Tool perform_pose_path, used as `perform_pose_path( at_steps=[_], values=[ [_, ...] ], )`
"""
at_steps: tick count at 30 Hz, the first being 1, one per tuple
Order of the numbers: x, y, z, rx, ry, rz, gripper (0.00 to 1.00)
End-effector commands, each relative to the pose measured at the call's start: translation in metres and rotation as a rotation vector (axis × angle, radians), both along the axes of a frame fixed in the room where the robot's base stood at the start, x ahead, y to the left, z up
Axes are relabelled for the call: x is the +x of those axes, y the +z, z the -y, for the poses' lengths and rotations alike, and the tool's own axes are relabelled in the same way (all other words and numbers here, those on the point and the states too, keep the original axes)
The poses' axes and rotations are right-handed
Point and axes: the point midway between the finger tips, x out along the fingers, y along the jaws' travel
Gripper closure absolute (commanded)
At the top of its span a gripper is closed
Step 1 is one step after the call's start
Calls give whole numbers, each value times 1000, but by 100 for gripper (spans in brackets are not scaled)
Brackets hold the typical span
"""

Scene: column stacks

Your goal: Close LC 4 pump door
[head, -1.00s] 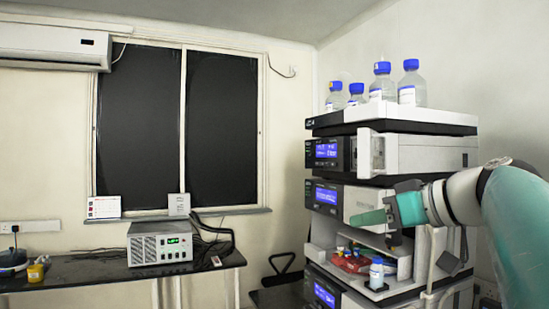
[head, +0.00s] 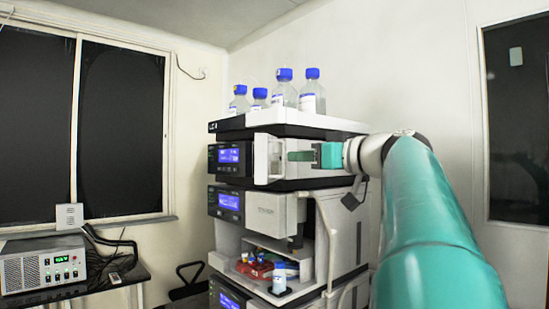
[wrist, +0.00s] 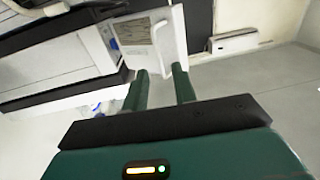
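The LC 4 pump is the top module of the instrument stack, with a lit blue display (head: 229,155). Its white door (head: 262,160) stands open, jutting out from the front. My gripper (head: 290,156) is level with the door, and its fingers point left at the door's inner side. In the wrist view the white door panel (wrist: 157,38) lies just beyond the fingertips of my gripper (wrist: 160,70). The fingers are apart with nothing between them. I cannot tell whether a fingertip touches the door.
Several blue-capped bottles (head: 285,88) stand on top of the stack. A second module (head: 228,202) sits below the pump. Lower down, an open bay holds red items (head: 255,268) and a small bottle (head: 279,278). A grey instrument (head: 42,265) is on the left bench.

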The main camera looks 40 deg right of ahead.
Motion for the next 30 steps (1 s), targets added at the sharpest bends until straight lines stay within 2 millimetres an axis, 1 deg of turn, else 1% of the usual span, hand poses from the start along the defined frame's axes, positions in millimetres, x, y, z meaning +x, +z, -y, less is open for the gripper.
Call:
perform_pose_path(
  at_steps=[1, 3, 6, 9, 12, 19, 20, 21, 23, 24, 30],
  values=[
    [10, 0, 0, 0, 1, -2, 73],
    [22, 0, -1, 0, 1, -1, 73],
    [37, 0, -2, 1, -1, -1, 73],
    [46, 0, -2, 1, -2, -1, 73],
    [50, 0, -1, 0, -3, 0, 73],
    [51, 0, -1, 0, -4, -1, 73],
    [51, 0, -1, 0, -4, -1, 77],
    [51, 0, -1, 0, -4, -1, 84],
    [50, 0, -1, 0, -4, -1, 96],
    [50, 0, -1, 0, -4, -1, 100],
    [50, 0, -1, 0, -4, -1, 100]
  ],
)
